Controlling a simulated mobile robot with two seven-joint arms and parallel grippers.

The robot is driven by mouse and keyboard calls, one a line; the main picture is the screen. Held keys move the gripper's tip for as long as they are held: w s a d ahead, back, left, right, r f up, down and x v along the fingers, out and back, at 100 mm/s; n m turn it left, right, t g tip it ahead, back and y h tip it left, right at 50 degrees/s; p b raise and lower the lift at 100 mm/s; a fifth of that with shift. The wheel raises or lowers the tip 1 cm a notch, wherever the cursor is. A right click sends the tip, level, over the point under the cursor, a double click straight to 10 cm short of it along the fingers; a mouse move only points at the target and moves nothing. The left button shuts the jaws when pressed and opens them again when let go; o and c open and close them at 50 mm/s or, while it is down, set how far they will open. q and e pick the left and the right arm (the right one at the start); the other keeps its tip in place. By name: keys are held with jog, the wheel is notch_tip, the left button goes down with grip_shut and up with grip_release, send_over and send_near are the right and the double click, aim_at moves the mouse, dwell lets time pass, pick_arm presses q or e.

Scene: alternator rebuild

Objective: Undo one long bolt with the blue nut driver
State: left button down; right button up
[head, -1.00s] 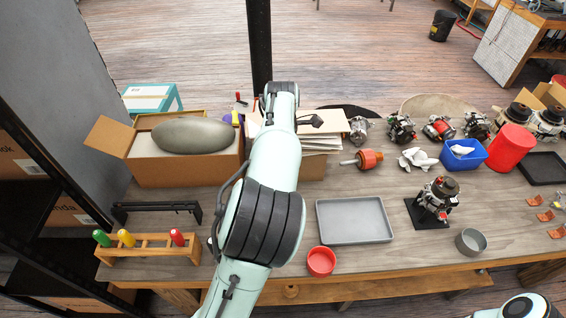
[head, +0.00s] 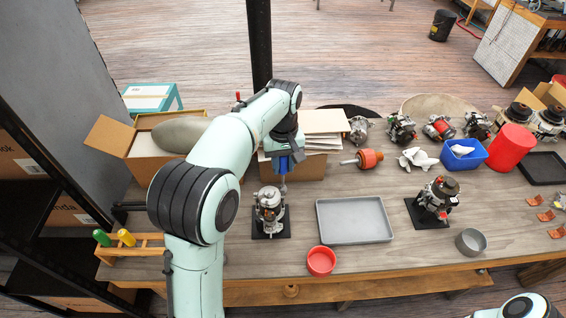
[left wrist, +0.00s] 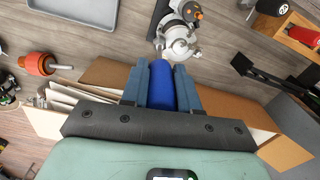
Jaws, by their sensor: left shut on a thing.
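My left gripper (head: 287,158) is shut on the handle of the blue nut driver (head: 283,165). In the left wrist view the blue handle (left wrist: 161,84) sits between the two fingers (left wrist: 161,90). The driver points down, its shaft above the back right side of an alternator (head: 268,212). That alternator stands upright on a black mat (head: 262,235); it also shows in the left wrist view (left wrist: 179,42). I cannot tell whether the driver's tip touches a bolt, and the long bolts are too small to make out. My right gripper is out of view.
A grey tray (head: 354,238) and a red bowl (head: 321,261) lie right of the alternator. A wooden rack (head: 150,246) holds green and yellow handled drivers at left. Open cardboard boxes (head: 150,168) stand behind. A second alternator (head: 437,198) stands further right.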

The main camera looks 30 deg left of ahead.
pick_arm(q)
jog(key=m, duration=0.7)
jog(key=shift+a, duration=0.1)
jog(key=m, duration=0.3)
jog(key=shift+m, duration=0.3)
jog(key=m, duration=0.4)
jog(key=shift+f, duration=0.2)
jog(key=shift+f, duration=0.35)
